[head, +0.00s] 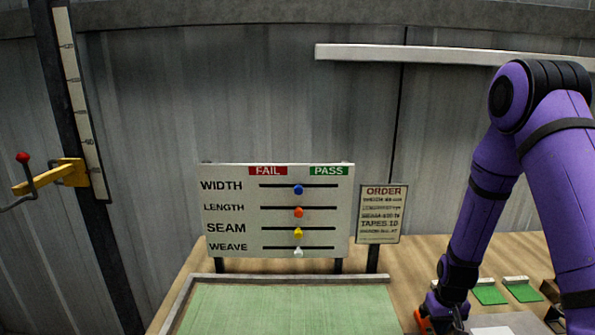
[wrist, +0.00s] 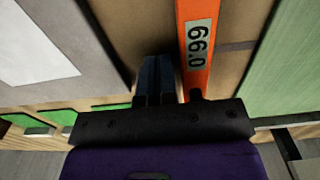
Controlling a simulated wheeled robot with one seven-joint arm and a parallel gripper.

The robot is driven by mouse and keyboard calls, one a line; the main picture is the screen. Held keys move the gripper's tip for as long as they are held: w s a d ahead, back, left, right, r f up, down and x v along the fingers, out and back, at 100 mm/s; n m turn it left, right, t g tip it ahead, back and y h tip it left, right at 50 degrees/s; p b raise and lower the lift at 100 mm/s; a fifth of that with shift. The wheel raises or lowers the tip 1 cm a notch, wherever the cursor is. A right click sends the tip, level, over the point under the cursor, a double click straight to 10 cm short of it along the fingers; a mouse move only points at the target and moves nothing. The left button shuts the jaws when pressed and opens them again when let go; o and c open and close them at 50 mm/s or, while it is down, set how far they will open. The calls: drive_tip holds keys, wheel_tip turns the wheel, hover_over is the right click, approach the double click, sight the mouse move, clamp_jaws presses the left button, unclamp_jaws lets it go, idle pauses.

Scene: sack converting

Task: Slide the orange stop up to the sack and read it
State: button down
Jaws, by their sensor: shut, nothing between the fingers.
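The orange stop (wrist: 195,50) is a bar with a pale label whose digits lie sideways and look like 66.0. A small orange part (head: 424,320) shows at the bottom of the head view, by my gripper. My gripper (wrist: 155,75) is shut and empty, its dark fingers just left of the stop in the wrist view; I cannot tell whether they touch it.
A green mat (head: 290,310) fills the front centre. Behind it stands a FAIL/PASS board (head: 275,210) with all four sliders near mid-track, and an order card (head: 381,213). Small green pads (head: 488,293) lie at right. A scale post (head: 80,100) with a yellow arm stands at left.

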sight(417, 334)
drive_tip(key=shift+f, duration=0.4)
drive_tip(key=shift+a, duration=3.95)
idle(1.3)
drive_tip(key=shift+d, duration=0.2)
drive_tip(key=shift+d, duration=0.85)
wheel_tip(417, 334, up, 8)
idle(0.7)
drive_tip(key=shift+r, duration=0.1)
